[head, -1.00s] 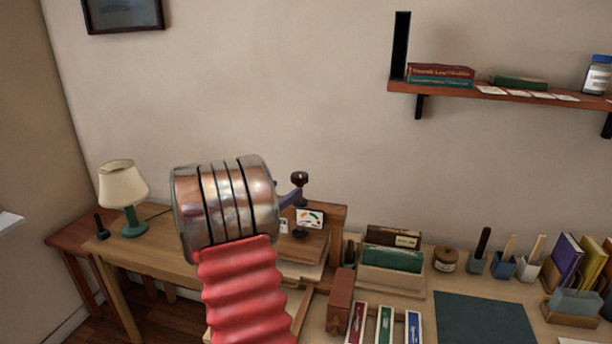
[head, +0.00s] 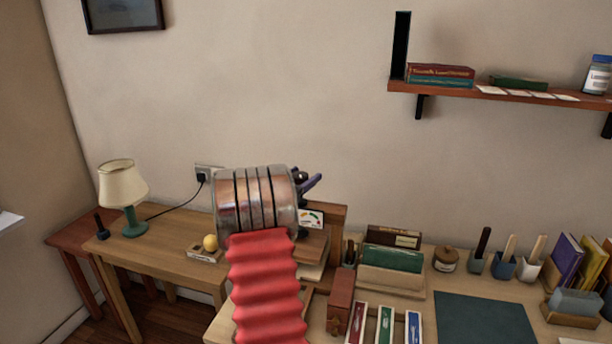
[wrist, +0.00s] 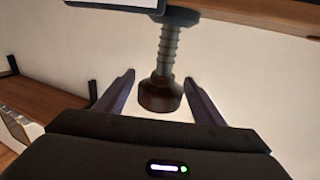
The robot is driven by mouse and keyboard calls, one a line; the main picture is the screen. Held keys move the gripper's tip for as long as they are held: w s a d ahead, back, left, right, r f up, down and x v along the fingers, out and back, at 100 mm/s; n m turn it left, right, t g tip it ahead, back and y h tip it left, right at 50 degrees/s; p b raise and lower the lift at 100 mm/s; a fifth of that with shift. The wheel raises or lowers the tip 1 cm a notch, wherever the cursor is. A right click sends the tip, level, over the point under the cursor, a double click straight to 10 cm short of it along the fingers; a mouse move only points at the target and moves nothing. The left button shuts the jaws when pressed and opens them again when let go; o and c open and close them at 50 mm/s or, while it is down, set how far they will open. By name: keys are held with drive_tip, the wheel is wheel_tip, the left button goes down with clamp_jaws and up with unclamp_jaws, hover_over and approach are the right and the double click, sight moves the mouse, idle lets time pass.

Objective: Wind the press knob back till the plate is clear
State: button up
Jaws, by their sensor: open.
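The press (head: 329,232) stands on the desk, a wooden frame with a coloured dial card (head: 311,218) on it. Its dark round knob (wrist: 160,94) sits on a threaded screw (wrist: 168,45) in the wrist view. My gripper (wrist: 159,76) is open, with one finger on each side of the knob and screw. Gaps show between the fingers and the knob, so it is not gripped. In the head view my gripper (head: 312,183) is at the top of the press, and my arm covers much of the knob and screw. I cannot see the plate's clearance.
Book trays (head: 392,258) and a brown block (head: 341,290) stand close to the right of the press. A lamp (head: 124,190) and a small holder with a yellow ball (head: 208,247) are to the left. A shelf (head: 500,92) hangs on the wall, upper right.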

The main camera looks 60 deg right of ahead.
drive_tip(key=shift+s+d, duration=0.15)
drive_tip(key=shift+d, duration=0.8)
drive_tip(key=shift+c, duration=0.6)
drive_tip(key=c, duration=0.9)
